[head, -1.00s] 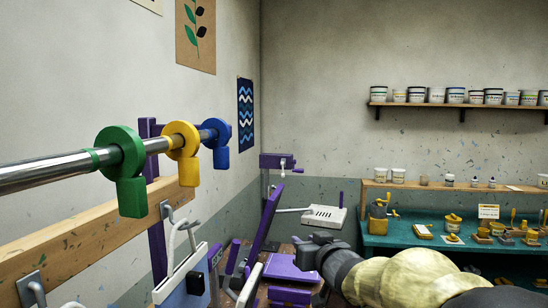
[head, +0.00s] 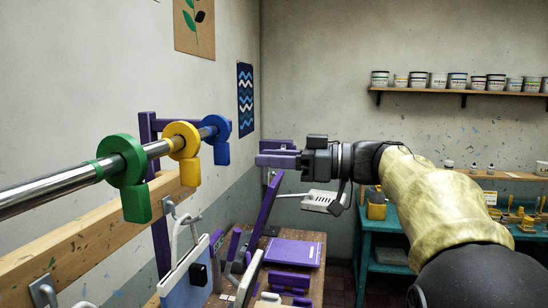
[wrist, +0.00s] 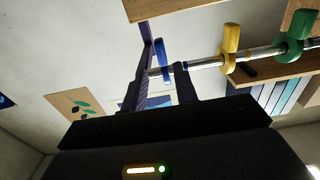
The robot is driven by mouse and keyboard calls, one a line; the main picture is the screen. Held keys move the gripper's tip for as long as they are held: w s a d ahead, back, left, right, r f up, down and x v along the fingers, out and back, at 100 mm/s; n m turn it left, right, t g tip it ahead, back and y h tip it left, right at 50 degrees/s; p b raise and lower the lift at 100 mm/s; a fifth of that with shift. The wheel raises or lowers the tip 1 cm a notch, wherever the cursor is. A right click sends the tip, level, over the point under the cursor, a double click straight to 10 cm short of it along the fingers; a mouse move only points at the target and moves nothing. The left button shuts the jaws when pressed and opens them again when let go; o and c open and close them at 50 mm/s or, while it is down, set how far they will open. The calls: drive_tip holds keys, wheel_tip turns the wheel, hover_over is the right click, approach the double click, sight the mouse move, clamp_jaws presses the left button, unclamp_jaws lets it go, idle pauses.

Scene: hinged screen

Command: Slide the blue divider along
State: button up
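The blue divider (head: 217,140), a ring with a hanging tab, sits on a metal rail (head: 62,186) at its far end. A yellow divider (head: 184,152) and a green divider (head: 128,177) hang nearer along the same rail. My gripper (head: 262,158) is right of the blue divider, pointing left toward it, with a gap between. In the wrist view its two fingers (wrist: 162,76) are apart and empty. The blue divider (wrist: 165,60) shows beyond them, near the purple upright (wrist: 148,55). The yellow divider (wrist: 230,50) is to the right there.
A wooden beam (head: 92,232) runs along the wall below the rail. A workbench with a purple plate (head: 293,252) and other purple parts lies below. A teal table (head: 385,268) and a shelf of tubs (head: 465,92) stand at the right. The space between gripper and rail looks clear.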

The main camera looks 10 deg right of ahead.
sight(229, 156)
drive_tip(key=shift+a, duration=0.15)
drive_tip(key=b+x, duration=0.1)
drive_tip(key=x, duration=0.7)
drive_tip(key=shift+f, duration=0.1)
clamp_jaws()
